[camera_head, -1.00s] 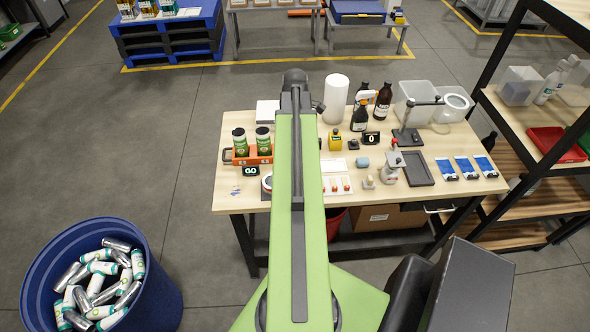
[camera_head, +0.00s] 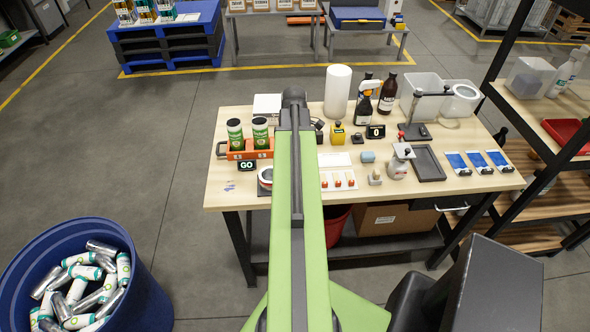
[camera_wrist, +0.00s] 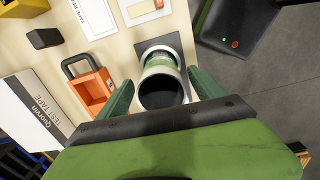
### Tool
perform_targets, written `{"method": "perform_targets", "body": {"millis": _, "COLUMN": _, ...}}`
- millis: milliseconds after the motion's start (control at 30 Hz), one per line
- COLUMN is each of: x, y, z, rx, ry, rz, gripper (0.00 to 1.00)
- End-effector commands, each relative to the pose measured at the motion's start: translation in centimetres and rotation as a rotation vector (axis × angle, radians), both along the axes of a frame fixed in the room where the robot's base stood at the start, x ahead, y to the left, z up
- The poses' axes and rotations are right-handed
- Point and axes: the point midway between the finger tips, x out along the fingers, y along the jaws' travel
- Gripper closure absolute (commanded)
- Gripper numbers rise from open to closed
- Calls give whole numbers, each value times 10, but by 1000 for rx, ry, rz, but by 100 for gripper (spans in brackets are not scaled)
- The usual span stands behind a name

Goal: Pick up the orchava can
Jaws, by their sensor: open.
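In the wrist view a white and green can (camera_wrist: 161,66) with a dark end towards the camera stands over a dark square pad. My gripper (camera_wrist: 162,80) is open, with one green finger on each side of the can. I cannot tell whether either finger touches it, and its label is not readable. My arm hides the gripper in that view.
The wrist view shows an orange holder with a dark handle (camera_wrist: 93,88), a test tape box (camera_wrist: 32,115) and a small black box (camera_wrist: 43,38) left of the can. Bottles (camera_head: 387,94) and a dark tray (camera_head: 428,164) stand on the table. A blue bin (camera_head: 142,275) holds several cans.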

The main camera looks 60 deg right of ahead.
Motion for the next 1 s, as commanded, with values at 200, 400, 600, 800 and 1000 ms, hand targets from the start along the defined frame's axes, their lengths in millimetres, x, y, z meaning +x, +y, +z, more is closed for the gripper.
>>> {"method": "perform_targets", "body": {"millis": 200, "x": 0, "y": 1, "z": -43, "rx": 0, "ry": 0, "rz": 0, "gripper": 23}}
{"method": "perform_targets", "body": {"millis": 400, "x": 0, "y": 1, "z": -41, "rx": 0, "ry": 0, "rz": 1, "gripper": 23}}
{"method": "perform_targets", "body": {"millis": 600, "x": 1, "y": 2, "z": -41, "rx": 0, "ry": 0, "rz": 1, "gripper": 41}}
{"method": "perform_targets", "body": {"millis": 800, "x": 1, "y": 2, "z": -41, "rx": 0, "ry": 0, "rz": 1, "gripper": 67}}
{"method": "perform_targets", "body": {"millis": 1000, "x": 1, "y": 2, "z": -41, "rx": 0, "ry": 0, "rz": 1, "gripper": 92}}
